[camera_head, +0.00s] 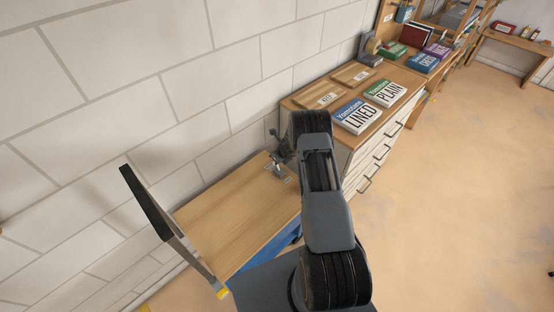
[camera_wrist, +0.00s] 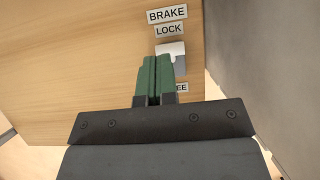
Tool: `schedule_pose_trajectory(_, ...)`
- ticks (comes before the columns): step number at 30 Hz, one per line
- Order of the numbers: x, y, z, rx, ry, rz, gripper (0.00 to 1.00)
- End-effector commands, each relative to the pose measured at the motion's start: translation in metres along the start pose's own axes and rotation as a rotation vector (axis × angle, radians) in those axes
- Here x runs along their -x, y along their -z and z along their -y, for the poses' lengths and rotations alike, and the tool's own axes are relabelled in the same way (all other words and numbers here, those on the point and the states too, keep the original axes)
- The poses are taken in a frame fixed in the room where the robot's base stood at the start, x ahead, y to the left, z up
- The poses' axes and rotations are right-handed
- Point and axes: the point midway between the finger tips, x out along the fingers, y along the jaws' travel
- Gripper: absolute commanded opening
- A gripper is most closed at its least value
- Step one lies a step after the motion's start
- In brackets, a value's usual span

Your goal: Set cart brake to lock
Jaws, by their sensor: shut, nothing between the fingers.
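The cart (camera_head: 225,215) has a flat wooden top and a dark upright handle (camera_head: 146,202) at its left end. Its top also fills much of the wrist view (camera_wrist: 80,60). A BRAKE label (camera_wrist: 167,15) and a LOCK label (camera_wrist: 169,30) lie on the wood. Just below LOCK is a small pale brake fitting (camera_wrist: 172,50), partly covered by my fingers. A lower label (camera_wrist: 182,87) shows only "EE". My gripper (camera_wrist: 158,60) has green fingers shut together and empty, over or beside the fitting's lower left. I cannot tell whether they touch it.
A drawer cabinet (camera_head: 360,150) with protruding handles stands beyond the cart's right end. A block wall (camera_head: 150,90) runs along the cart's back.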

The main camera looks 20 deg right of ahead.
Motion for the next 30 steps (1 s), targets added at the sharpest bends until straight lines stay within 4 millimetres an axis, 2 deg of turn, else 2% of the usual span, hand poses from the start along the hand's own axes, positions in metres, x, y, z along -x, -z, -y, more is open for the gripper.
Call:
schedule_pose_trajectory(1,0.016,-0.008,0.0,0.001,0.001,0.001,0.0)
schedule_pose_trajectory(3,0.027,-0.013,0.0,0.001,0.0,0.001,0.0)
schedule_pose_trajectory(12,0.061,-0.028,-0.001,0.003,-0.002,0.001,0.0)
schedule_pose_trajectory(18,0.068,-0.03,-0.001,0.003,-0.002,0.0,0.0)
schedule_pose_trajectory(30,0.068,-0.03,-0.001,0.003,-0.001,0.0,0.0)
